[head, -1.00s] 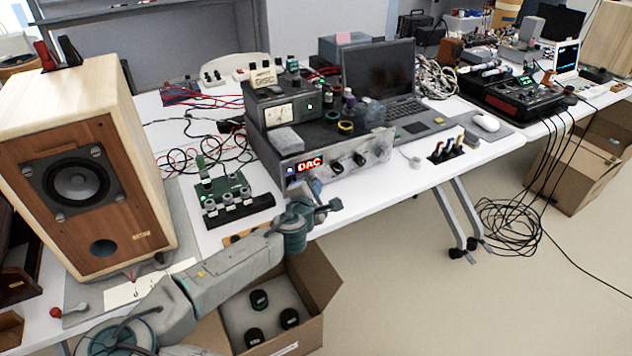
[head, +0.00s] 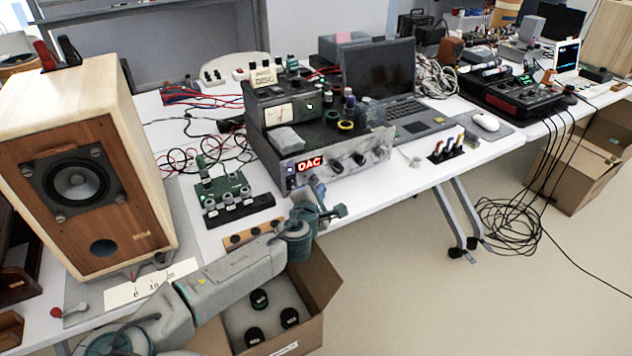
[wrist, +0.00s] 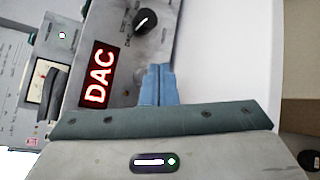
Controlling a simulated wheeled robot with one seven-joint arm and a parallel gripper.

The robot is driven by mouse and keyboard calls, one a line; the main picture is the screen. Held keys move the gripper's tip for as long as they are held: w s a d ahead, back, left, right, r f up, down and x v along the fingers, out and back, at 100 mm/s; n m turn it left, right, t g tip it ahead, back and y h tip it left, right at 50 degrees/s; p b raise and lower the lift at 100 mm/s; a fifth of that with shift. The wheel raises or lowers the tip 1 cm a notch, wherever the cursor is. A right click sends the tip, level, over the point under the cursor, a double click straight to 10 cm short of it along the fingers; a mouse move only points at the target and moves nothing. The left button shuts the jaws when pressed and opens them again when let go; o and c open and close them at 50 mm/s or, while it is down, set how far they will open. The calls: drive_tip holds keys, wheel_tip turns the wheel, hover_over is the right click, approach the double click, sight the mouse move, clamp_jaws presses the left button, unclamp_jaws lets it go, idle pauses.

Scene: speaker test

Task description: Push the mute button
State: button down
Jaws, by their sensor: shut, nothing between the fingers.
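The silver DAC unit (head: 335,166) stands on the table with a lit red "DAC" display (head: 310,164) and dark knobs on its front. A small bluish-lit spot (head: 291,182) shows left of the display; I cannot read a mute label on any control. My gripper (head: 319,190) is in front of the unit, just below the display. In the wrist view my gripper (wrist: 159,70) has its blue fingers shut and empty, pointing at the front panel between the display (wrist: 99,75) and a knob (wrist: 146,21). I cannot tell whether the tips touch the panel.
A green circuit board (head: 222,188) and a black switch strip (head: 240,209) sit left of the unit. A wooden speaker (head: 82,185) stands further left. An open cardboard box (head: 322,285) is below the table edge. A laptop (head: 385,85) is behind.

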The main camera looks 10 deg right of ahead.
drive_tip(key=shift+s+d, duration=0.25)
drive_tip(key=shift+s, duration=0.5)
drive_tip(key=shift+s+d, duration=0.25)
drive_tip(key=shift+s, duration=0.55)
drive_tip(key=shift+s+d, duration=0.25)
drive_tip(key=shift+s, duration=0.5)
